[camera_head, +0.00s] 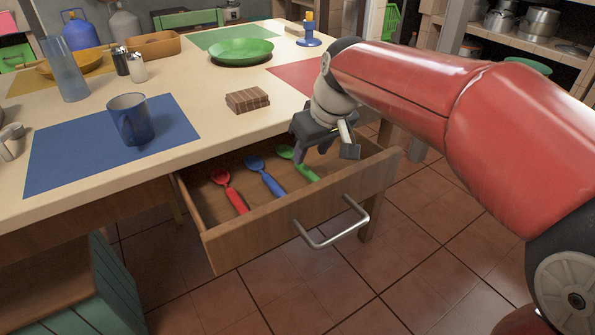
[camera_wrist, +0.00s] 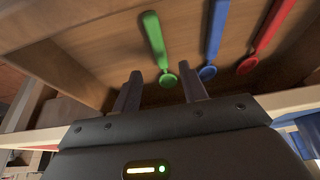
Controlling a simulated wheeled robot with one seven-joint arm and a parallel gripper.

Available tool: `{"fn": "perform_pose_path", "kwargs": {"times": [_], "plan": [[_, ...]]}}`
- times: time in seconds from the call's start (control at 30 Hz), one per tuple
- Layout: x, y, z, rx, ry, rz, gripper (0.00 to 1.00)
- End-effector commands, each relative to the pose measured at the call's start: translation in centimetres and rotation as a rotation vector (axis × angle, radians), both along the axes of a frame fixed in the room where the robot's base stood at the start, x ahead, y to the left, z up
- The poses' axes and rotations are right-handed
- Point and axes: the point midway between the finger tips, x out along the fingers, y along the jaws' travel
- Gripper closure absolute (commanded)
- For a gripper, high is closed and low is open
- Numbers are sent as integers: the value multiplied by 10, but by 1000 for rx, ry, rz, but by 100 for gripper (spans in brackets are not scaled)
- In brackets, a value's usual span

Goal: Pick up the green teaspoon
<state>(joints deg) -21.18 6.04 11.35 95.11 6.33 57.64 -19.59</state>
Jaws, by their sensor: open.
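The green teaspoon (camera_head: 308,173) lies in the open drawer (camera_head: 232,250), to the right of a blue spoon (camera_head: 266,176) and a red spoon (camera_head: 229,190). My gripper (camera_head: 326,155) is over the drawer's right part and covers some of the green teaspoon in the head view. In the wrist view my gripper (camera_wrist: 160,85) is open and empty. There, one end of the green teaspoon (camera_wrist: 155,38) shows in line with the gap between the two fingers, and the blue spoon (camera_wrist: 216,30) and red spoon (camera_wrist: 270,28) lie to its right. I see no contact with the teaspoon.
The tabletop (camera_head: 200,100) overhangs the drawer's back. On it are a blue cup (camera_head: 130,119) on a blue mat (camera_head: 60,160), a brown block (camera_head: 247,99) and a green plate (camera_head: 241,51). The drawer's front wall carries a metal handle (camera_head: 340,232).

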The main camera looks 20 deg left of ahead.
Motion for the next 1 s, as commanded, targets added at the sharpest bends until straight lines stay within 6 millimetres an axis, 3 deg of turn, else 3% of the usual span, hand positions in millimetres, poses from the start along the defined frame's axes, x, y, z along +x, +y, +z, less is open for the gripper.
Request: {"fn": "perform_pose_path", "kwargs": {"times": [0.33,0.97,1.0], "plan": [[11,16,-43,0,-1,2,57],[12,17,-48,0,-2,1,57],[12,17,-48,0,-2,1,61]]}}
